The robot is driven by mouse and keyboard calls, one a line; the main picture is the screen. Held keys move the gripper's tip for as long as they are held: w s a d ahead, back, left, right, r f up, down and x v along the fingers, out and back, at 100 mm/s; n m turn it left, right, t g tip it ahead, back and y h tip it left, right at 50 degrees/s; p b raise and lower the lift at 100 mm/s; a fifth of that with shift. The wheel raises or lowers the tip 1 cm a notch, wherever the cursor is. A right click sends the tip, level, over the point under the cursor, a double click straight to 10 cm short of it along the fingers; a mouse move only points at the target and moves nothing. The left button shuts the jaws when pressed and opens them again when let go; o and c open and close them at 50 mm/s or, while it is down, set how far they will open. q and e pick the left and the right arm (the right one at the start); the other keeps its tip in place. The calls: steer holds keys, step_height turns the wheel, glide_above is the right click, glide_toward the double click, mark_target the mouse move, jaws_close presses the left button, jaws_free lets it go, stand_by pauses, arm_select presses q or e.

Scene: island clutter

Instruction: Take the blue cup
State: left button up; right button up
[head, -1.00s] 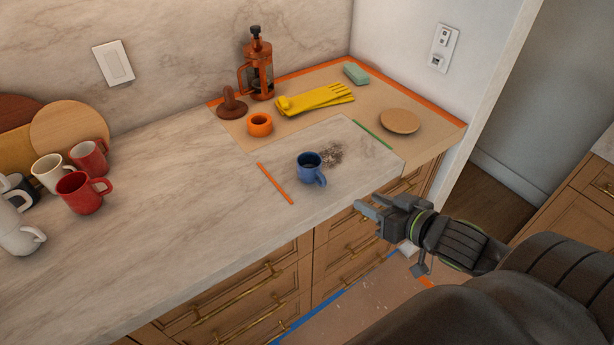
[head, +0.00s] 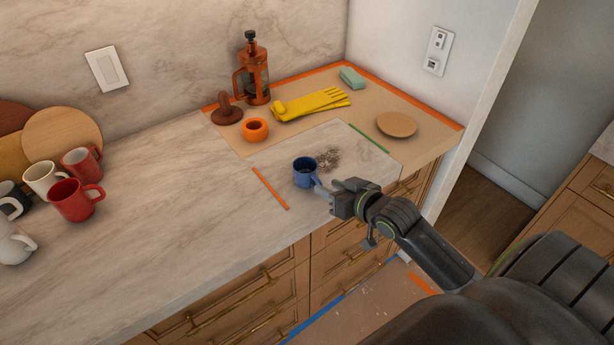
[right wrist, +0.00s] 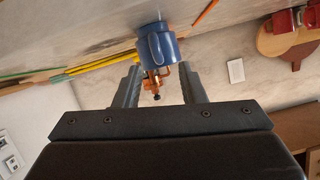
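The blue cup (head: 305,172) stands upright on the marble counter, near its front edge. It also shows in the right wrist view (right wrist: 162,46), just beyond the fingertips and lined up with the gap between them, with its handle toward the camera. My right gripper (head: 322,193) is at the cup's right front side, close to the handle. In the right wrist view its two fingers (right wrist: 158,82) are apart with nothing held between them. Whether a finger touches the cup I cannot tell. My left gripper is out of view.
A dark speckled patch (head: 328,159) lies beside the cup. Behind are an orange cup (head: 255,130), a copper French press (head: 253,75), yellow gloves (head: 312,103), a sponge (head: 352,78) and a round disc (head: 396,125). Several mugs crowd the left, including a red mug (head: 73,202).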

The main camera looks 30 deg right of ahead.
mark_target(320, 182)
steer(key=shift+p+x, duration=0.4)
steer(key=shift+x, duration=1.9)
steer(key=shift+r, duration=0.1)
steer(key=shift+c, duration=0.4)
jaws_close()
